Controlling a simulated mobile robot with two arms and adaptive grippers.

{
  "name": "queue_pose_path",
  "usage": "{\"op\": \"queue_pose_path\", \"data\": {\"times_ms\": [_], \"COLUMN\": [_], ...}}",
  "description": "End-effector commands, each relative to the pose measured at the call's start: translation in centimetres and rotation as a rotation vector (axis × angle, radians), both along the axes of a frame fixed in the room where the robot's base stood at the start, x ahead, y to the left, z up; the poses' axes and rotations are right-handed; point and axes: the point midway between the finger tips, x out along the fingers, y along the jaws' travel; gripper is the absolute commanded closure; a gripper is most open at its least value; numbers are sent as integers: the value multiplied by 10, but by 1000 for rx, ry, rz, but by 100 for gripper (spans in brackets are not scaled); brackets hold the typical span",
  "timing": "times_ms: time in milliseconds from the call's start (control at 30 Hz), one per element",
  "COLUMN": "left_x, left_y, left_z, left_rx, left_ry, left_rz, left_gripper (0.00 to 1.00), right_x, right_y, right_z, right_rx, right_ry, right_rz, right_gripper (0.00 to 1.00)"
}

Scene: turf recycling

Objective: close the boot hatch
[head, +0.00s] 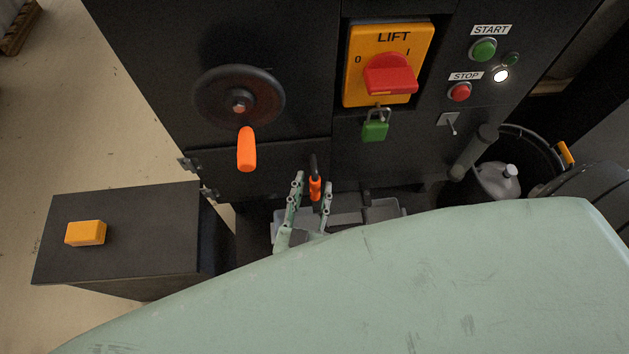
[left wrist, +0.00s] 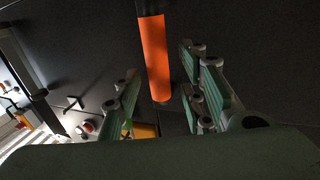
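My left gripper (head: 311,206) is open, with its fingers pointing at the black machine front. An orange grip on a black shaft (head: 315,188) shows between its fingertips in the head view. In the left wrist view the orange grip (left wrist: 155,58) stands between the two open fingers (left wrist: 160,105), with gaps on both sides. A black lower panel (head: 265,172) with hinges at its left edge lies behind the grip. I cannot tell for sure whether it is the boot hatch, or how far that is open. My right gripper is not in view.
A dark box-like piece (head: 140,215) with a yellow block (head: 86,233) juts out at the left. Above are a handwheel (head: 239,97) with an orange knob, a LIFT switch (head: 390,72) and a green padlock (head: 375,127). A grey tray (head: 384,209) lies below. A jug (head: 495,181) stands at right.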

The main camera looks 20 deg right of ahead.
Motion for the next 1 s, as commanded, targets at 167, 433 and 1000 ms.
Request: {"op": "queue_pose_path", "data": {"times_ms": [167, 433, 1000], "left_x": [-34, -71, -80], "left_y": [24, 51, 57], "left_z": [-1, 1, 1], "left_rx": [0, -1, -3], "left_ry": [2, -2, -4], "left_rz": [-1, 0, 1], "left_gripper": [62, 62, 62], "right_x": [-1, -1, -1], "right_y": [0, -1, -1], "right_z": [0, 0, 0], "right_rx": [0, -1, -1], "right_ry": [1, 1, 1], "right_rz": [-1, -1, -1], "right_gripper": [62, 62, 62]}}
